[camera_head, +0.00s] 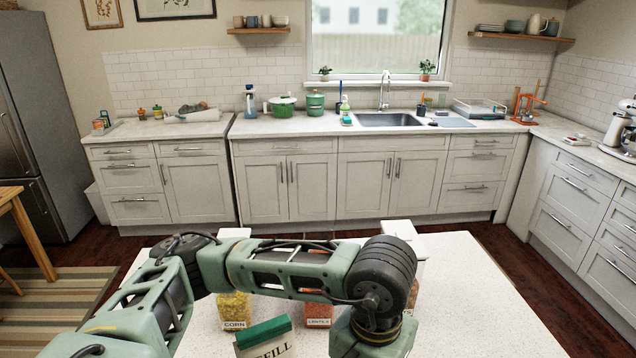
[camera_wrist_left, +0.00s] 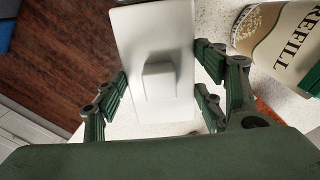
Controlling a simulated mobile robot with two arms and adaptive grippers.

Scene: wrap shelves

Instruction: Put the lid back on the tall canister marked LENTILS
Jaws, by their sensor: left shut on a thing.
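The clear canister marked LENTILS (camera_head: 319,315) stands on the near white table with orange-red contents. My arm crosses in front of its top, so its opening is hidden. A white rectangular lid with a square knob (camera_wrist_left: 158,82) fills the middle of the left wrist view. My left gripper (camera_wrist_left: 160,77) is shut on this lid, with fingers at its two long edges. In the head view my left arm comes in from the left and its wrist is at the lower right; its fingers are hidden there. My right gripper is not in view.
A CORN canister (camera_head: 235,308) stands left of LENTILS; another canister (camera_head: 418,268) stands to the right, partly behind my arm. A REFILL bag (camera_head: 265,338) with a green top stands in front, and it shows in the wrist view (camera_wrist_left: 285,40). The table's right side (camera_head: 480,310) is clear.

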